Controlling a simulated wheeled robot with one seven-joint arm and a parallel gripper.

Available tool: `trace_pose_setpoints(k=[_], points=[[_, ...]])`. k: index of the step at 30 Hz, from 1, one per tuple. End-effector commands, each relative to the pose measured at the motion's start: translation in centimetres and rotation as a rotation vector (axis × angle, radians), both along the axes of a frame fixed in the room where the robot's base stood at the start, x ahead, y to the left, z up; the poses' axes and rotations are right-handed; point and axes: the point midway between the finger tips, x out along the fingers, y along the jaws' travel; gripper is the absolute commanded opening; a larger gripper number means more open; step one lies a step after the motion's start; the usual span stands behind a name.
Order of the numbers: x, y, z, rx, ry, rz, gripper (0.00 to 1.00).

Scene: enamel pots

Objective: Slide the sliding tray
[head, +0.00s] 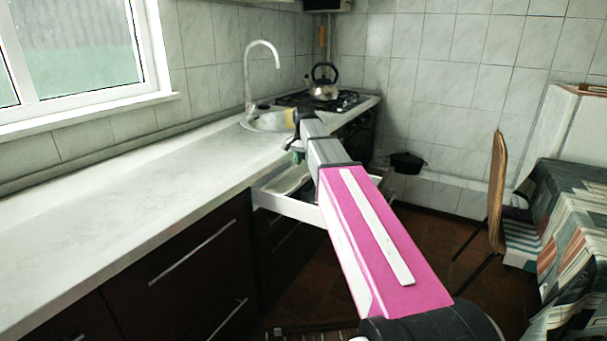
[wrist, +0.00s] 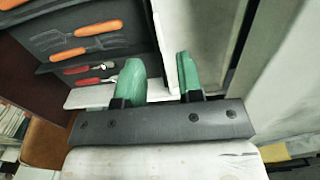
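The open drawer (head: 295,208) under the counter has a white front edge. A pale tray (head: 288,180) shows inside it, partly hidden by my arm. My gripper (head: 297,157) is above the drawer, its green fingertips pointing down. In the wrist view, my gripper (wrist: 160,75) has its two green fingers apart with a gap between them. A thin white upright edge (wrist: 159,40) runs into the gap. I cannot tell whether either finger touches it. A white panel (wrist: 197,25) lies beyond, and I cannot tell whether it belongs to the tray or the drawer.
Orange-handled utensils (wrist: 88,36) and red-handled tools (wrist: 92,69) lie in a dark insert left of the fingers. The counter (head: 110,220) is bare. A kettle (head: 323,83) stands on the hob. A chair (head: 497,190) and a cloth-covered table (head: 575,235) stand at right.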

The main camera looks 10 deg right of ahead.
Motion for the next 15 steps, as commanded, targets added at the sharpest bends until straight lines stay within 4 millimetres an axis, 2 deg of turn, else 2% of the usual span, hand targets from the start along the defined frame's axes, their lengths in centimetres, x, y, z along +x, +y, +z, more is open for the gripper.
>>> trace_pose_setpoints(k=[3,7,15], points=[[-0.1,0.0,-2.2,0.0,0.001,0.0,0.34],[0.0,0.0,-4.0,0.0,0.0,0.0,0.34],[0.0,0.0,-5.9,0.0,-0.001,0.0,0.34]])
